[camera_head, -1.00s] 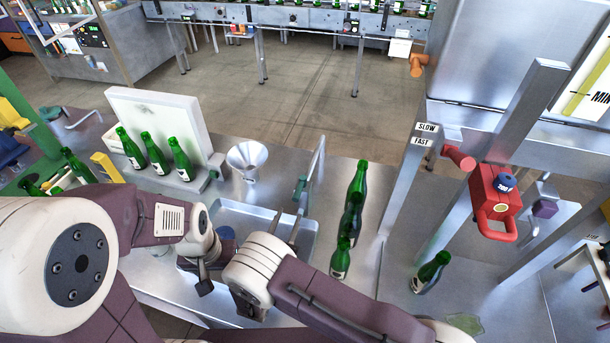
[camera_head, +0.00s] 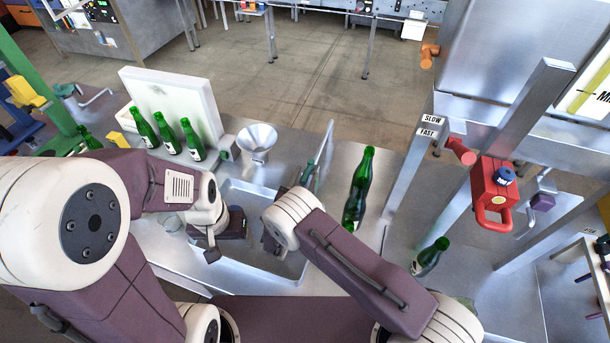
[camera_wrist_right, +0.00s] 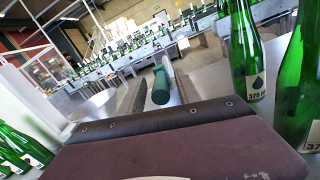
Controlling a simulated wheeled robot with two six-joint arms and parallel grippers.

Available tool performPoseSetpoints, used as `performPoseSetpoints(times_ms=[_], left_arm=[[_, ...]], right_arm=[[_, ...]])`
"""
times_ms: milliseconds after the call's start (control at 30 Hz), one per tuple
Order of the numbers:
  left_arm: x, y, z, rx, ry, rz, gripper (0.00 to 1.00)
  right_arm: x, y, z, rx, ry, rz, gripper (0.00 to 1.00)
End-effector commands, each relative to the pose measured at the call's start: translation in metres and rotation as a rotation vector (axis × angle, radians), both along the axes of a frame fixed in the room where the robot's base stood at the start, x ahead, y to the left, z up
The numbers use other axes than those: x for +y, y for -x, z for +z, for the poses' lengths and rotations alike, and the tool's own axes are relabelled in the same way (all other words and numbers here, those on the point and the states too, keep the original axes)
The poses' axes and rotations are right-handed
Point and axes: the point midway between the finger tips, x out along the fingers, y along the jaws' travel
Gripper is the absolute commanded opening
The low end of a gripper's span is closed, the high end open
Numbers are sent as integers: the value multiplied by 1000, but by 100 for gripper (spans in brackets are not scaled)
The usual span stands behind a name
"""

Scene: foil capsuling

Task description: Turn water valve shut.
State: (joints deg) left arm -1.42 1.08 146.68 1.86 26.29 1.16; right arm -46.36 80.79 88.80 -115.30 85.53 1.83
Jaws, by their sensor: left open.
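The water tap (camera_head: 325,155) is a thin grey pipe rising at the right side of the sink in the head view. A green handle (camera_head: 309,172), which looks like the valve, sits at its foot. In the right wrist view the green handle (camera_wrist_right: 161,86) points toward the camera, between the two grey fingers of my right gripper (camera_wrist_right: 155,82). Those fingers are apart; I cannot tell whether they touch it. In the head view my right forearm hides most of that gripper. My left gripper (camera_head: 212,240) is open and empty over the sink's left side.
The sink (camera_head: 285,268) lies below both grippers. A metal funnel (camera_head: 257,140) and green bottles (camera_head: 170,138) by a white panel (camera_head: 180,100) stand behind. More bottles (camera_head: 360,185) stand close right of the tap. A red-handled device (camera_head: 493,195) is farther right.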

Motion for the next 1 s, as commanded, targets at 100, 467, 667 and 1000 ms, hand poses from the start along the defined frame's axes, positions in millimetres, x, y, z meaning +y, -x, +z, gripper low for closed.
performPoseSetpoints(times_ms=[100, 467, 667, 1000], left_arm=[[0, 0, 0, 0, 0, 0, 71], [0, 0, 0, 0, 0, 0, 71], [0, 0, 0, 0, 0, 0, 71], [0, 0, 0, 0, 0, 0, 71]], right_arm=[[0, 0, 0, 0, 0, 0, 32], [0, 0, 0, 0, 0, -1, 0], [0, 0, 0, 0, 0, -1, 0], [0, 0, 0, 0, 0, -1, 0]])
